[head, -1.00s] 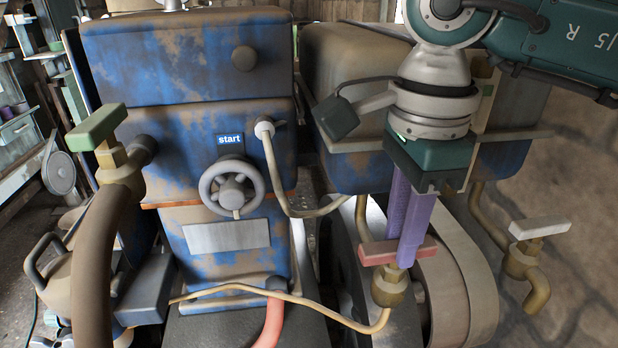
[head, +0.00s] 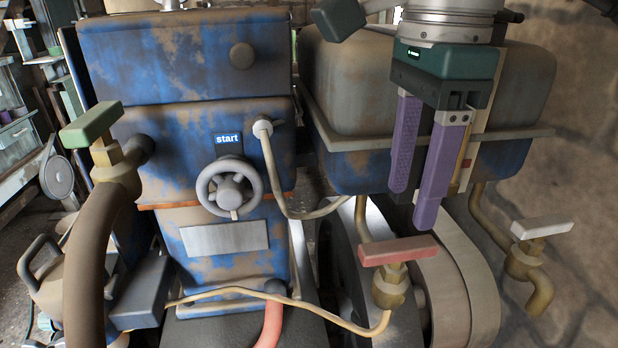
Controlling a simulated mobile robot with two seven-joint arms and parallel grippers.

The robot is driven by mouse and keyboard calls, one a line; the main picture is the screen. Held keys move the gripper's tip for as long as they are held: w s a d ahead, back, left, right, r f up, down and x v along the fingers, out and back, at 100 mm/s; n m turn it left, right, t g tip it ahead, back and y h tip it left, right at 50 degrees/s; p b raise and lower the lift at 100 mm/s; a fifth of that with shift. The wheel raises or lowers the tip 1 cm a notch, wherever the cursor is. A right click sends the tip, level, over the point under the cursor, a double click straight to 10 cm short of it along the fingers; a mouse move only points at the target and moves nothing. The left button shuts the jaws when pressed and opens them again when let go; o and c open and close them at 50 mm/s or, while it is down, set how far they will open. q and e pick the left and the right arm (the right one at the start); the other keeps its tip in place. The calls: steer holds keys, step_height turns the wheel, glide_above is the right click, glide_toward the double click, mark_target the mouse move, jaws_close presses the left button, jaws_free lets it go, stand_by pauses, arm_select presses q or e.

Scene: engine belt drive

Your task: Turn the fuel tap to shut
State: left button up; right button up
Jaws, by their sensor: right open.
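A tap with a red bar handle (head: 399,250) sits on a brass body (head: 391,289) below the tank (head: 345,165) at the right. A pipe comes down to it from the tank, and a thin tan line (head: 345,322) runs from it towards the engine. The handle lies roughly level, crosswise to the upright brass body. My right gripper (head: 413,206) is open and empty, with its purple fingers pointing down. Its fingertips are above the red handle and apart from it. My left gripper is not in view.
A white-handled tap (head: 541,228) hangs further right, and a green-handled tap (head: 91,125) stands at the left on a thick hose. A grey handwheel (head: 231,188) is on the blue engine. A belt (head: 462,285) runs close behind the red tap.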

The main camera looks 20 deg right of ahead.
mark_target(400, 244)
step_height(400, 244, up, 4)
steer(key=shift+f, duration=0.1)
